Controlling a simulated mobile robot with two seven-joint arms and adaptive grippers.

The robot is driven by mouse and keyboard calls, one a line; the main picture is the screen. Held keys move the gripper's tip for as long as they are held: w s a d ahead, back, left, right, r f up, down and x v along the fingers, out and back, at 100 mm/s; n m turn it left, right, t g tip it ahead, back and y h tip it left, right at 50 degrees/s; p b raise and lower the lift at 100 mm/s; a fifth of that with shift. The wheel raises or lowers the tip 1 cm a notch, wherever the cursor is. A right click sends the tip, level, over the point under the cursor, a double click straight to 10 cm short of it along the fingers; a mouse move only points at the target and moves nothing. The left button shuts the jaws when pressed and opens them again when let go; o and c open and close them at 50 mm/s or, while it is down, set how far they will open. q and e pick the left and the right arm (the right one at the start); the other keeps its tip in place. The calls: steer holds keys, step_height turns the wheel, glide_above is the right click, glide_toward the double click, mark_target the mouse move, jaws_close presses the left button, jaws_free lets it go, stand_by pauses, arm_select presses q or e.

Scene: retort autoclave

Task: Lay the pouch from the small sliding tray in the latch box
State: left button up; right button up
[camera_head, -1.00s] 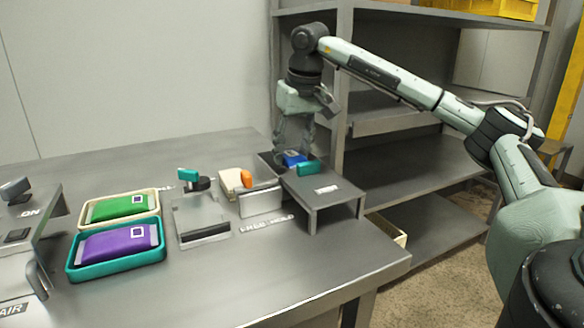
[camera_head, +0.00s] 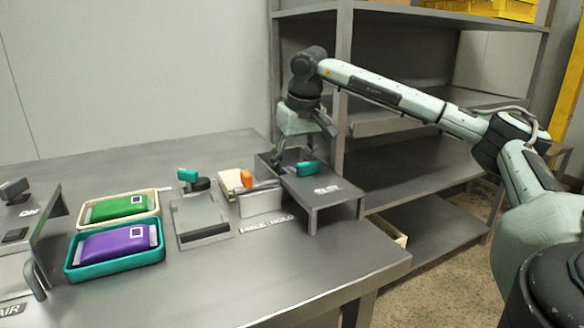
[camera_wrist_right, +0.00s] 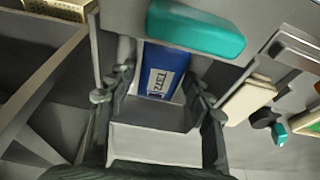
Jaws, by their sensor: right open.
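A blue pouch (camera_wrist_right: 163,72) with a white label lies in the small grey sliding tray (camera_wrist_right: 155,146) in the right wrist view. The tray juts from a grey housing (camera_head: 322,188) at the table's back right. A teal block (camera_head: 307,168) sits on the housing's edge and shows large in the wrist view (camera_wrist_right: 195,30). My right gripper (camera_wrist_right: 158,100) is open, with its fingers down on either side of the pouch's near end; contact cannot be told. A box with an orange catch (camera_head: 246,179) and an upright panel, likely the latch box, stands left of the housing.
A flat grey fixture (camera_head: 203,218) with a teal knob stands further left. A cream tray (camera_head: 157,212) holds a green pouch, and a teal tray (camera_head: 72,272) holds a purple pouch. Metal shelving (camera_head: 344,100) stands behind right. The table front is bare.

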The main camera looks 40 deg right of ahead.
steer(key=shift+r, duration=0.55)
arm_select(q)
steer(key=x, duration=0.1)
steer(key=p+x, duration=0.1)
steer(key=x, duration=0.1)
steer(key=shift+w+d+f, duration=0.1)
steer(key=shift+w+d, duration=0.05)
steer(key=shift+d, duration=0.1)
arm_select(e)
steer(key=v, duration=1.1)
arm_select(q)
steer(key=shift+s, duration=0.25)
arm_select(e)
steer(key=shift+r, duration=0.1)
